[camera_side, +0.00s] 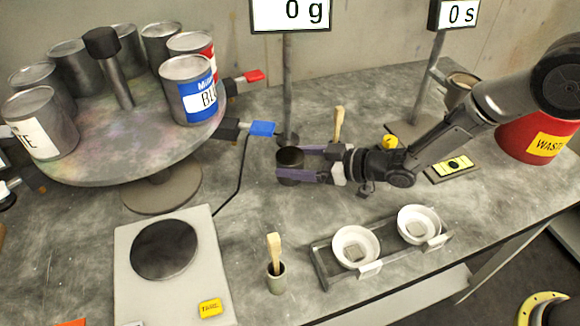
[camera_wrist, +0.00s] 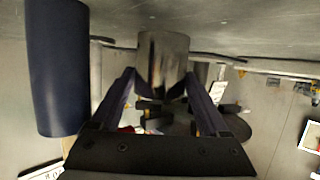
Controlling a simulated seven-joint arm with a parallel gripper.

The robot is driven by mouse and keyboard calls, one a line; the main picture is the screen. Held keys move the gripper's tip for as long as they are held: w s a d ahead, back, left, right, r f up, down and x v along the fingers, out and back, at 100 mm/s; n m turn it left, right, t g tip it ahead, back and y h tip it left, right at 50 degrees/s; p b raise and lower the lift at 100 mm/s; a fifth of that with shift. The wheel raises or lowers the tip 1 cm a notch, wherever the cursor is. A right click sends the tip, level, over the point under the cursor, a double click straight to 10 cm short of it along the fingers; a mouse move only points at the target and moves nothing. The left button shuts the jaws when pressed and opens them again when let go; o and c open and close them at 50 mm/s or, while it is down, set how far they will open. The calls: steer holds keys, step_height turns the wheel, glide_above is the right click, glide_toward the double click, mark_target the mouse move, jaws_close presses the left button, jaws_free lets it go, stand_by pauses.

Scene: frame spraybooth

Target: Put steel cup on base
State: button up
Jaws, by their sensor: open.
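The steel cup (camera_side: 291,157) is a small dark metal cup at the centre of the side view. In the wrist view the shiny steel cup (camera_wrist: 164,58) shows ahead between the finger ends. My gripper (camera_side: 284,166) is open and roughly level, pointing left, with one finger on each side of the cup. In the wrist view my gripper (camera_wrist: 160,82) has its fingers spread; contact with the cup cannot be told. A pale scale (camera_side: 193,299) with a round dark plate (camera_side: 163,250) is at front left; I cannot tell whether it is the base.
A turntable (camera_side: 130,150) bearing several cans stands at back left. A display stand (camera_side: 289,85) is just behind the cup. A brush pot (camera_side: 276,279) and a rack (camera_side: 321,268) with two white bowls are in front. A red waste bin (camera_side: 525,130) is at right.

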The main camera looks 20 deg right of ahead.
steer(key=shift+x, duration=0.75)
steer(key=shift+c, duration=0.3)
steer(key=shift+r, duration=0.1)
steer(key=c, duration=1.1)
